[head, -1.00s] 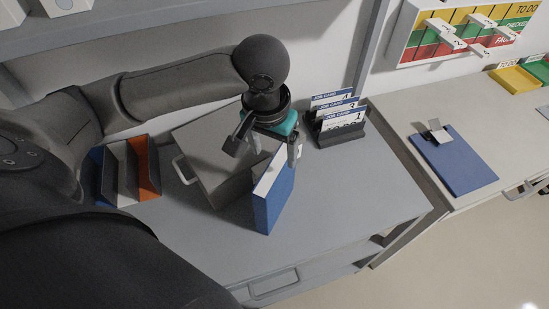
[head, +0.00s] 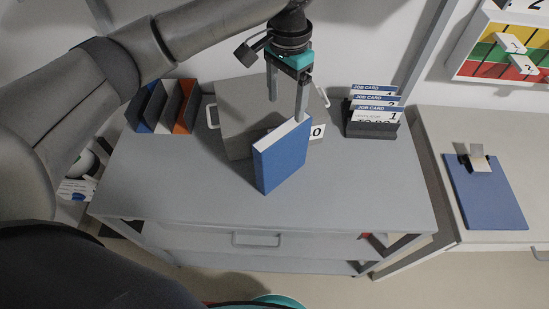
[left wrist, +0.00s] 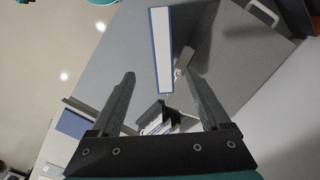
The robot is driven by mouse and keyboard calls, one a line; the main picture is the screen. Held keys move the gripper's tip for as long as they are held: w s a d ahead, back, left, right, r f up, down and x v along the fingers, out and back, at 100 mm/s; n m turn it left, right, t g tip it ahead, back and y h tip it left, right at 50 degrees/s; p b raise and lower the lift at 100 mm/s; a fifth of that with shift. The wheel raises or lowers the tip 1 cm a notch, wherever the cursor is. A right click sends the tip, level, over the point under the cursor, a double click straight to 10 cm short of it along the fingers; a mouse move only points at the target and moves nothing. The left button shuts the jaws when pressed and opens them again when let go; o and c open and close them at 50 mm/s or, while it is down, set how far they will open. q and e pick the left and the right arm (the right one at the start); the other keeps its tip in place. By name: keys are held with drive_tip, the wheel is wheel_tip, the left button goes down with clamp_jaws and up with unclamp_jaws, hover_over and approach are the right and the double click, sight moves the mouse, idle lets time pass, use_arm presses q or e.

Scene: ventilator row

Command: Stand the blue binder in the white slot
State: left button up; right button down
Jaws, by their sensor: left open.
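The blue binder (head: 283,160) stands upright on the grey bench, in front of a grey box. Its white top edge shows in the left wrist view (left wrist: 161,45). My left gripper (head: 287,108) is open and points down just above the binder's top. In the left wrist view the top edge lies between the lines of the two fingers (left wrist: 160,80); I cannot tell whether they touch it. The rack with the white slot (head: 163,104) stands at the bench's back left, between blue and orange slots. My right gripper is not in view.
The grey box (head: 237,110) with side handles stands behind the binder, with a card marked 0 (head: 317,133) beside it. A job card holder (head: 372,122) stands at the back right. A blue clipboard (head: 487,195) lies on the right-hand bench. The bench front (head: 190,185) is clear.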

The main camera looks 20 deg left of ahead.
sight(284, 131)
use_arm(q)
wheel_tip(284, 131, down, 9)
drive_tip(key=shift+f+b, duration=0.1)
drive_tip(key=shift+b, duration=0.4)
drive_tip(key=shift+f, duration=0.45)
drive_tip(key=f, duration=0.5)
drive_tip(key=shift+w+a+b, duration=0.2)
drive_tip(key=shift+b, duration=0.15)
drive_tip(key=shift+r, duration=0.1)
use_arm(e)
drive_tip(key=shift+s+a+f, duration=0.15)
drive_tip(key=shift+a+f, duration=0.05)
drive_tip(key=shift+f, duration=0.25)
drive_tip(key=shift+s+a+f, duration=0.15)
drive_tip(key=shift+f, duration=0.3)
use_arm(q)
drive_tip(key=shift+c, duration=0.2)
drive_tip(key=c, duration=1.2)
clamp_jaws()
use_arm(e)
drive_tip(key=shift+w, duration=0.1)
use_arm(q)
drive_tip(key=shift+r, duration=0.1)
